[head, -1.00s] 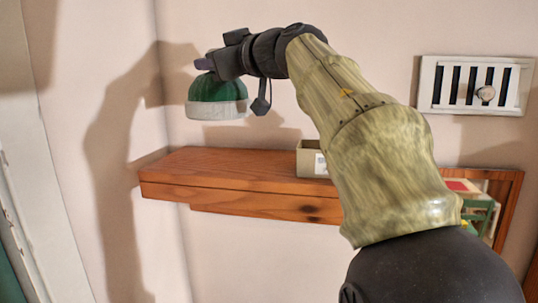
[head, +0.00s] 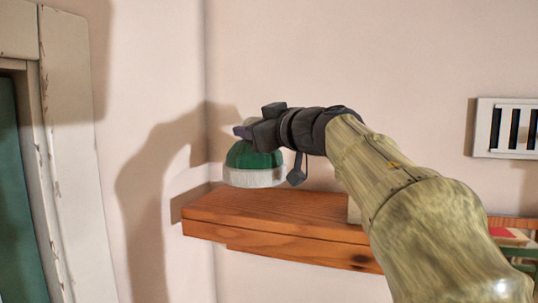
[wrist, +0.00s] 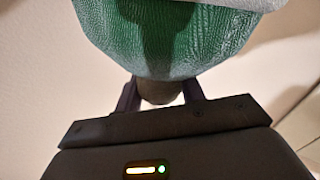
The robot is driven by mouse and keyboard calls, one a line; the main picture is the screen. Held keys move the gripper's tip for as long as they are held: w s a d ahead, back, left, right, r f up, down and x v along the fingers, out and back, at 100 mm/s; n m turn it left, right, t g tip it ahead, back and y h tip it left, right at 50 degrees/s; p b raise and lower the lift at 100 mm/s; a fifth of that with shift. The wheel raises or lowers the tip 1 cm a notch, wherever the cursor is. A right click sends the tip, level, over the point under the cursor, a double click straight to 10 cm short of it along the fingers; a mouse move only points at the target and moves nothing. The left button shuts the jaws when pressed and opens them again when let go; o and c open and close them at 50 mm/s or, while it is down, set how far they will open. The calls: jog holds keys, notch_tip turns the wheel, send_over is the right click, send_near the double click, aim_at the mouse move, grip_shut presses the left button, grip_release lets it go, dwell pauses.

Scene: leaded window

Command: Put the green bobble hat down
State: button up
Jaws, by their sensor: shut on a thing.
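The green bobble hat (head: 254,165) has a green ribbed crown and a white brim, and it hangs brim down. My gripper (head: 243,131) is above it, shut on the bobble at its top. In the head view the hat overlaps the back left part of the wooden shelf (head: 280,217), with its brim a little above the shelf's top edge. I cannot tell whether the brim touches the wood. In the wrist view the hat (wrist: 160,35) fills the top, with the bobble (wrist: 160,90) between the two fingers.
A small box (head: 354,211) stands on the shelf, mostly hidden behind my arm. A red-topped thing (head: 508,236) is at the right. A white vent (head: 507,128) is on the wall. The shelf's left end is clear. A door frame (head: 75,150) stands at the left.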

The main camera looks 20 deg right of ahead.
aim_at(243, 168)
jog(key=shift+s+d+f, duration=0.15)
jog(key=shift+d+f, duration=0.15)
jog(key=shift+d, duration=0.1)
jog(key=shift+s+d+r, duration=0.1)
jog(key=shift+s+d, duration=0.3)
jog(key=shift+d, duration=0.25)
jog(key=f, duration=0.1)
jog(key=a+f, duration=0.1)
jog(key=f, duration=0.2)
jog(key=shift+w+a, duration=0.15)
jog(key=shift+w, duration=0.25)
jog(key=shift+s+f, duration=0.1)
jog(key=shift+f, duration=0.05)
jog(key=shift+s+d, duration=0.2)
jog(key=shift+d, duration=0.25)
jog(key=shift+a+f, duration=0.1)
jog(key=o, duration=1.3)
jog(key=shift+w+a+f, duration=0.1)
jog(key=shift+w+a, duration=0.15)
jog(key=shift+d, duration=0.15)
